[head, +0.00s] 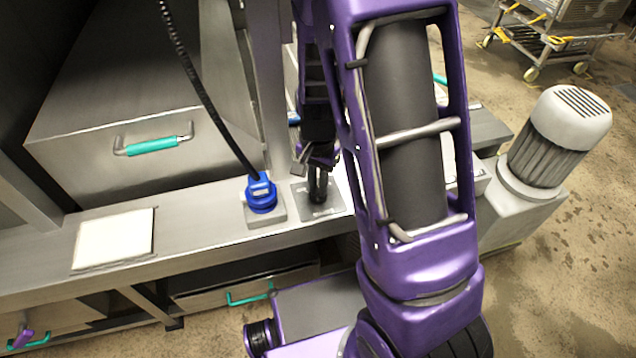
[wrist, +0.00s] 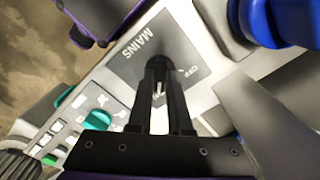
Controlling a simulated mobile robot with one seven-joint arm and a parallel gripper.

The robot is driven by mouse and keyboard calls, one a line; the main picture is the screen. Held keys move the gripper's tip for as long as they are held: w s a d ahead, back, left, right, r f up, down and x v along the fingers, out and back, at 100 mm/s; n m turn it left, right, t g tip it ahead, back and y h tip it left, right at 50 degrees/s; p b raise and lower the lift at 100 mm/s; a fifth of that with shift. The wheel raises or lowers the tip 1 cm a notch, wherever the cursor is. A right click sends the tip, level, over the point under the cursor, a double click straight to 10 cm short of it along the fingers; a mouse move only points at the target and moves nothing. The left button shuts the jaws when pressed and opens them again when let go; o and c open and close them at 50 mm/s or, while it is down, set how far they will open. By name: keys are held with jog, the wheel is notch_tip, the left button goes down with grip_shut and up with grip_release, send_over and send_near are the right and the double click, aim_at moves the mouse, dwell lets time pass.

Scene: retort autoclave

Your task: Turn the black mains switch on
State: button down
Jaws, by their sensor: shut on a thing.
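The black mains switch (head: 318,184) stands on a grey square plate on the steel bench, just right of the blue plug. In the wrist view the plate (wrist: 125,62) carries the word MAINS and a second label partly covered by a finger. My gripper (wrist: 163,65) points down at the plate, with its fingers close together and shut on the switch, which they mostly hide. In the head view my gripper (head: 318,160) is right above the plate, partly hidden by my purple arm. The switch's exact setting cannot be read.
A blue plug (head: 261,194) with a black coiled cable sits close left of the plate. A white pad (head: 114,238) lies farther left on the bench. A steel drawer with a teal handle (head: 152,145) is behind. A grey motor (head: 560,135) stands at the right.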

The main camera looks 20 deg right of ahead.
jog(key=c, duration=0.8)
grip_release()
jog(key=shift+c, duration=0.2)
notch_tip(320, 180, up, 18)
jog(key=p, duration=0.2)
jog(key=shift+f+p, duration=0.25)
jog(key=shift+p, duration=0.05)
